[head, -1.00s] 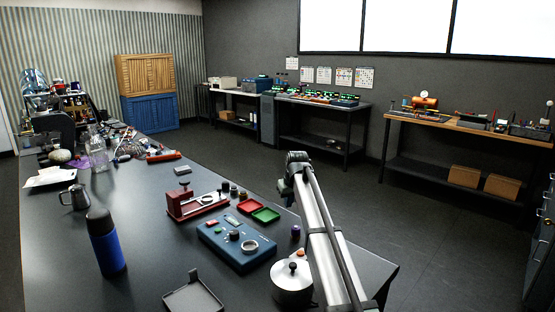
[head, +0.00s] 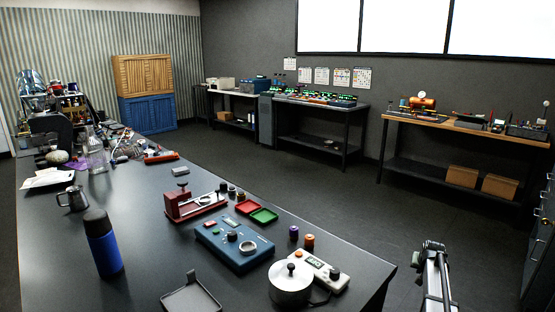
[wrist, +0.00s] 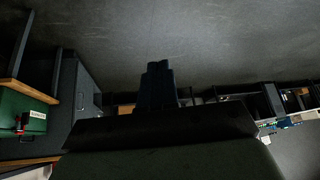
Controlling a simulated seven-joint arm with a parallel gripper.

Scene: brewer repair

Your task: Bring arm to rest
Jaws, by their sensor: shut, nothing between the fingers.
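My arm (head: 437,275) shows at the lower right of the head view, folded low beside the table's right end and clear of it. My gripper itself cannot be made out there. In the wrist view my gripper (wrist: 158,68) shows as a dark shape at the centre, its fingers together and empty. Nothing touches the fingers.
The dark worktable (head: 140,240) holds a silver lidded pot (head: 290,284), a white scale (head: 318,268), a blue device (head: 234,246), a red press (head: 190,206) and a blue bottle (head: 102,245). Drawers (head: 541,240) stand at the right edge. The floor (head: 330,200) between is open.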

